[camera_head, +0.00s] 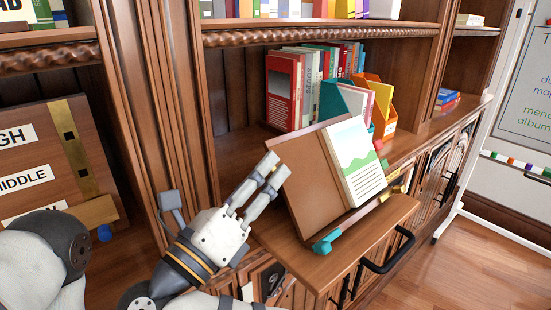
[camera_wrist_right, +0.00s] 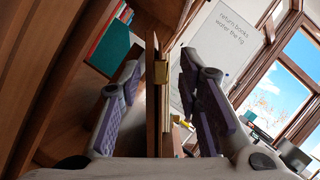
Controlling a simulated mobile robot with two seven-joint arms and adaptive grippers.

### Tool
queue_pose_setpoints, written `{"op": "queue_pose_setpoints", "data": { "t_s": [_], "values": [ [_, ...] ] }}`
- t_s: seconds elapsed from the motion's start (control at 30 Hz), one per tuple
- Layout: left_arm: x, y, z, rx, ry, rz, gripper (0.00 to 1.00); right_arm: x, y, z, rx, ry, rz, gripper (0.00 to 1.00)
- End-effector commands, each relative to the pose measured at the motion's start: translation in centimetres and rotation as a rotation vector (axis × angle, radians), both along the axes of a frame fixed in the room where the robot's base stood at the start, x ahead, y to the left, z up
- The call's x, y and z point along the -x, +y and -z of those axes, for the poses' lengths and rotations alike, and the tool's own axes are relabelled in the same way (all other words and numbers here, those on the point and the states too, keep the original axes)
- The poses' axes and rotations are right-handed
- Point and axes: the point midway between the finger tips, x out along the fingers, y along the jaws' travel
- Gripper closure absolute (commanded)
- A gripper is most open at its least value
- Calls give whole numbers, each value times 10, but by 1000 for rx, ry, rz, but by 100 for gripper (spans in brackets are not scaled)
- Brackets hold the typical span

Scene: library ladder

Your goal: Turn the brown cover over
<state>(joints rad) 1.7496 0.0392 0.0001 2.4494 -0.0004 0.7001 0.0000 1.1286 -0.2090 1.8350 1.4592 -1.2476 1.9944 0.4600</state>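The brown cover (camera_head: 312,190) is a flat panel at the left of an open book or folder. It leans tilted on a pull-out wooden shelf (camera_head: 320,268). A white page with a green picture (camera_head: 357,165) lies at its right. My right gripper (camera_head: 277,171) is at the cover's upper left edge, with its fingers apart. In the right wrist view, a thin brown panel with a gold piece (camera_wrist_right: 161,72) stands edge-on between the spread fingers, with gaps on both sides. Contact is not visible. My left gripper is not in view.
A turquoise-ended bar (camera_head: 325,243) lies along the shelf below the cover. Behind stand red books (camera_head: 283,92) and an orange file holder (camera_head: 385,122). A black handle (camera_head: 388,254) is on the shelf's front. Labelled wooden panels (camera_head: 45,160) are at left.

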Motion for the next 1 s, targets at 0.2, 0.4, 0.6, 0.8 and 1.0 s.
{"op": "queue_pose_setpoints", "data": {
  "t_s": [0.2,0.4,0.6,0.8,1.0],
  "values": [
    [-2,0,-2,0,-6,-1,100,1,0,-2,0,0,3,68],
    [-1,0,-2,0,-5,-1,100,1,0,-1,0,2,3,71],
    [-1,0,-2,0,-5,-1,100,1,0,-2,0,2,3,100],
    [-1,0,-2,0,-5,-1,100,0,0,-2,-1,2,1,100],
    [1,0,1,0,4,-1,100,-12,-3,-4,-15,12,-25,100]
  ]
}}
